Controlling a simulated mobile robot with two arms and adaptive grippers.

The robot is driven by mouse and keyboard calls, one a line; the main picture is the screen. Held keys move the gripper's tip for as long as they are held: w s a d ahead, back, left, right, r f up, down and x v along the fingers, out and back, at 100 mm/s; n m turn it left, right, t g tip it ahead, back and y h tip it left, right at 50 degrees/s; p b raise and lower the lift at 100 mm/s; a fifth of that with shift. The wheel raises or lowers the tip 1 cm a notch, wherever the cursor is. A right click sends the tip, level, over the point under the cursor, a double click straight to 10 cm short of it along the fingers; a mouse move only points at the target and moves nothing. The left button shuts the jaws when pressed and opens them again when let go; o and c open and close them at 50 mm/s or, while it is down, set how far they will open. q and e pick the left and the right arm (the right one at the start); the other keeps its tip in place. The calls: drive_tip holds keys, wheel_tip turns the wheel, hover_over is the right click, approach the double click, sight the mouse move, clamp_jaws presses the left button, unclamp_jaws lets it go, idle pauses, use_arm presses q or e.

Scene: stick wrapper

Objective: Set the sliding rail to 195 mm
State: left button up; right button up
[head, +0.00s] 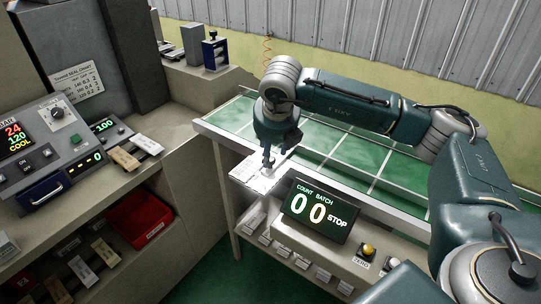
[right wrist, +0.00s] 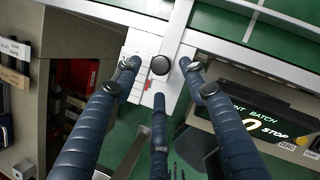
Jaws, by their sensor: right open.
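The sliding rail shows as a white plate (head: 250,180) with printed markings at the left end of the green-topped table. In the right wrist view, a round black knob (right wrist: 160,65) sits on the pale rail (right wrist: 172,40), with a white scale plate (right wrist: 134,72) and a small red mark (right wrist: 148,86) beside it. My right gripper (head: 268,160) points down at the rail. In the right wrist view its fingers (right wrist: 158,70) are open and spread around the knob; contact cannot be made out. The scale numbers are too small to read. My left gripper is out of view.
A black counter display (head: 318,210) reading "00 STOP" stands close right of the rail. A yellow button (head: 368,249) is on the panel below. The left bench holds a control box (head: 60,140) and a red bin (head: 138,217). The green table (head: 340,152) beyond is clear.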

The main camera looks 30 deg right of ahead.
drive_tip(key=v, duration=0.8)
drive_tip(key=shift+s+a+r, duration=0.1)
